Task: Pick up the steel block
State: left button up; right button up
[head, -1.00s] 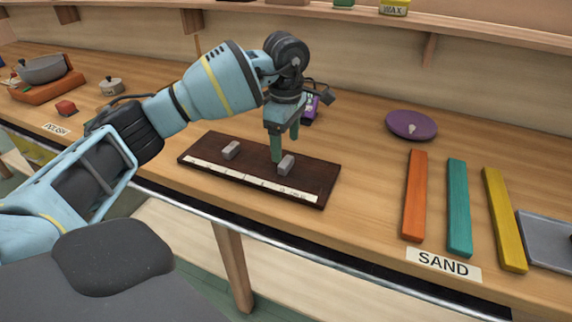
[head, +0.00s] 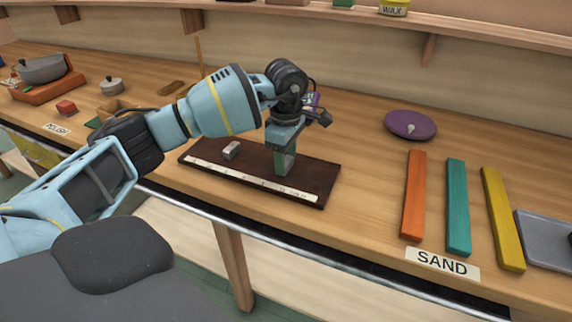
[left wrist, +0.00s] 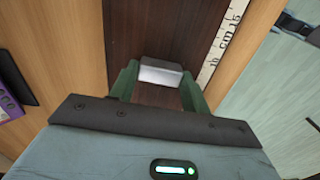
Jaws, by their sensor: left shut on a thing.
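Two small grey blocks belong to the dark wooden board (head: 210,172) on the bench, and I cannot tell by looks which one is steel. One grey block (head: 232,150) lies free on the left part of the board. My left gripper (head: 285,165) points down over the right part of the board, shut on the other grey block. That block is mostly hidden by the fingers in the head view. In the left wrist view the held block (left wrist: 160,73) sits between the two green fingers, low over or on the board. My right gripper is not in view.
Orange (head: 414,195), teal (head: 458,205) and yellow (head: 503,220) bars lie to the right, behind a SAND label (head: 443,263). A purple lidlike disc (head: 411,125) lies behind them. A purple object (head: 312,101) is partly hidden behind my gripper. A printed strip (head: 240,178) runs along the board's front.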

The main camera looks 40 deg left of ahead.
pick_arm(q)
jog(key=shift+c, duration=1.1)
jog(key=shift+r, duration=0.2)
jog(key=shift+r, duration=0.6)
jog(key=shift+s+r, duration=0.2)
jog(key=shift+r, duration=0.8)
jog(key=s+r+b, duration=0.1)
jog(key=s, duration=1.4)
jog(key=shift+s+d+r, duration=0.2)
jog(key=shift+s+d, duration=0.1)
jog(key=shift+d, duration=0.15)
